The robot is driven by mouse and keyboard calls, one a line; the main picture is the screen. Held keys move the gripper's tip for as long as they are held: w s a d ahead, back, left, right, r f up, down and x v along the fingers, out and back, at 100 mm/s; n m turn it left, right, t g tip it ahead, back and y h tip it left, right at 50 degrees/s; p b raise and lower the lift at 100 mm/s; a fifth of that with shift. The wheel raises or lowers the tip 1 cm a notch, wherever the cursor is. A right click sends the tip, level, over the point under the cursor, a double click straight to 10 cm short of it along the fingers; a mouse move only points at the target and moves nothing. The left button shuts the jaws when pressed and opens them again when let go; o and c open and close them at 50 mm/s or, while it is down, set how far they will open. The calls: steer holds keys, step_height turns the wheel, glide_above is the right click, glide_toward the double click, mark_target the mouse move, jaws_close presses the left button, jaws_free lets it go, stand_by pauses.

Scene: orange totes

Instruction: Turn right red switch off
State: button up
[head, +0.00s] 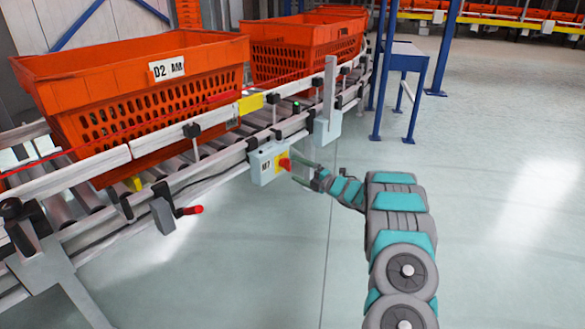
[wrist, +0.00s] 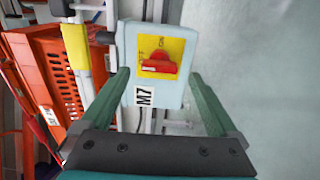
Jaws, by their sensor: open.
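The red switch (head: 284,163) sits on a yellow plate on a pale box (head: 262,165) labelled M7, mounted on the conveyor's side rail. In the wrist view the red switch (wrist: 158,64) lies across the lower part of its yellow plate, its bar roughly level in the picture. My gripper (head: 303,172) is open just to the right of the box in the head view. In the wrist view my gripper (wrist: 158,80) has one finger on each side of the box's lower part. The red switch shows between the fingers. I cannot tell whether the fingertips touch the box.
A second red handle (head: 192,210) on a grey box (head: 163,215) is farther left on the conveyor. Orange totes (head: 130,85) stand on the rollers. A grey upright plate (head: 329,95) rises by the rail. A blue stand (head: 402,75) is behind. Floor to the right is clear.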

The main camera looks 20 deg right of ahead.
steer(key=shift+v, duration=2.25)
steer(key=shift+w, duration=0.1)
